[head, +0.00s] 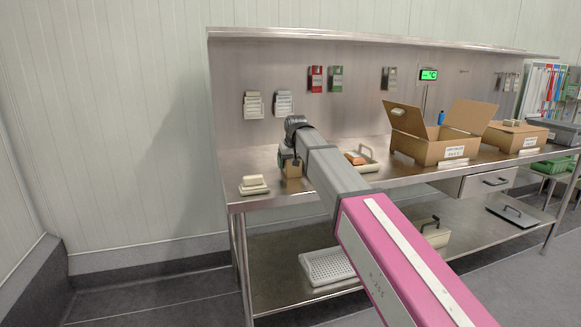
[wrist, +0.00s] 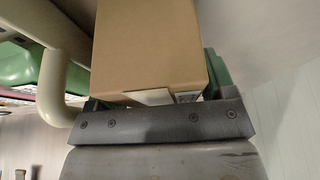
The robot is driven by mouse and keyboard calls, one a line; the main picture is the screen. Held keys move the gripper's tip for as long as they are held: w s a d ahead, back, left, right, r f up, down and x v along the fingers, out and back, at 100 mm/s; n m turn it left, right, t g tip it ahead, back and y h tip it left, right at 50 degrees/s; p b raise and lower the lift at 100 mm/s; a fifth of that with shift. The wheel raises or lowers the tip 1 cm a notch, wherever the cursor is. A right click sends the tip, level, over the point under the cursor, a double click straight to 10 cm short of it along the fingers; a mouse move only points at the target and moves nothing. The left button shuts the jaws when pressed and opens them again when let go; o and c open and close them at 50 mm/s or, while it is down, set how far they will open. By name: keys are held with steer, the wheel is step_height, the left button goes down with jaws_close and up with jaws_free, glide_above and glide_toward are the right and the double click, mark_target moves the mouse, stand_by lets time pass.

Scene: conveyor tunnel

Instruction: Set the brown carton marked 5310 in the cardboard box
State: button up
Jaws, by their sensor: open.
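The brown carton (head: 293,170) stands on the steel bench toward its left end, directly below my gripper (head: 290,160). In the wrist view the carton (wrist: 150,45) fills the upper middle, in front of the grey palm bar, with green jaw parts showing at both sides. The jaws are open; whether they touch the carton I cannot tell. Part of a white label shows at its near edge; the number cannot be read. An open cardboard box (head: 431,153) with raised flaps and a white label stands on the bench to the right.
A cream handled block (head: 253,185) stands left of the carton. A cream handled holder (head: 362,158) with something orange lies between the carton and the open box. A second cardboard box (head: 513,139) stands farther right. The back panel rises behind the bench.

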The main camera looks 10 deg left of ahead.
steer(key=shift+f, duration=0.2)
stand_by(0.6)
steer(key=c, duration=0.9)
steer(key=shift+r, duration=0.1)
